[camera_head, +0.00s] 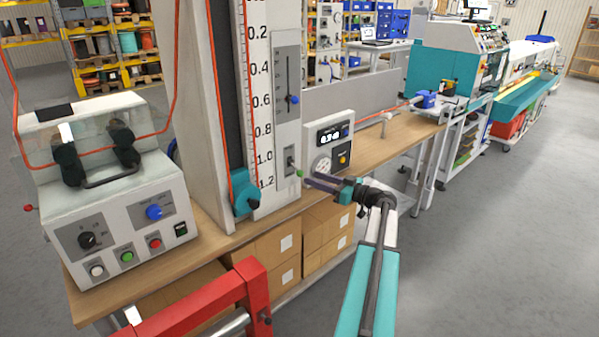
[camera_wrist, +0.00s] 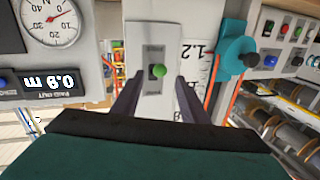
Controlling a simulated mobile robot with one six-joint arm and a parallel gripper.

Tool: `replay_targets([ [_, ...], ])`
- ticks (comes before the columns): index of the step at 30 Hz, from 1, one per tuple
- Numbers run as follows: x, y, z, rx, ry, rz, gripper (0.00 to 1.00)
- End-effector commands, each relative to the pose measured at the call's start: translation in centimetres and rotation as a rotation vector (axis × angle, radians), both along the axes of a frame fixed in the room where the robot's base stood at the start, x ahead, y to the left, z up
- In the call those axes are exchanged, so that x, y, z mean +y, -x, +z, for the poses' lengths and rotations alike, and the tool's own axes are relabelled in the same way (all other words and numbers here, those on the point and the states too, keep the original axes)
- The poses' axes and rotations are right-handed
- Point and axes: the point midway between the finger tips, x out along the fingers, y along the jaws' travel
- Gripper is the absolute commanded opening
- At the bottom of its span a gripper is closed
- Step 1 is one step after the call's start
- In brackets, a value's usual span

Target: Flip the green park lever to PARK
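The green-knobbed park lever (camera_head: 299,173) sticks out of a small grey plate low on the white scale column. In the wrist view its round green knob (camera_wrist: 158,71) shows in front of the grey slotted plate (camera_wrist: 153,52). My gripper (camera_head: 308,180) reaches in from the right, with its fingers pointing at the lever. In the wrist view the two dark fingers of my gripper (camera_wrist: 159,80) stand apart, one on each side of the knob, with visible gaps. Nothing is held. I cannot read a PARK label in either view.
A blue-knobbed slider (camera_head: 292,99) sits above the lever on the same column. A display box with a dial (camera_head: 329,147) stands close behind my gripper. A teal cable guide (camera_head: 246,199) is at the column's foot. A red frame (camera_head: 205,300) is in front.

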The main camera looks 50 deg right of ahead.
Motion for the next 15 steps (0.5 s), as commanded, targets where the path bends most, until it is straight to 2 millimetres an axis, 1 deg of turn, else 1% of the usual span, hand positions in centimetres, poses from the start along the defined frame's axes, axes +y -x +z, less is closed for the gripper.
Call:
replay_targets([
  [1, 0.1, -0.9, 0.2, 0.0, -0.001, 0.002, 0.4],
  [6, 0.6, -3.3, 0.3, 0.0, 0.0, 0.002, 0.4],
  [12, 1.0, -5.8, 0.2, -0.001, 0.0, 0.002, 0.4],
  [15, 1.2, -6.5, 0.1, -0.001, -0.001, 0.002, 0.4],
])
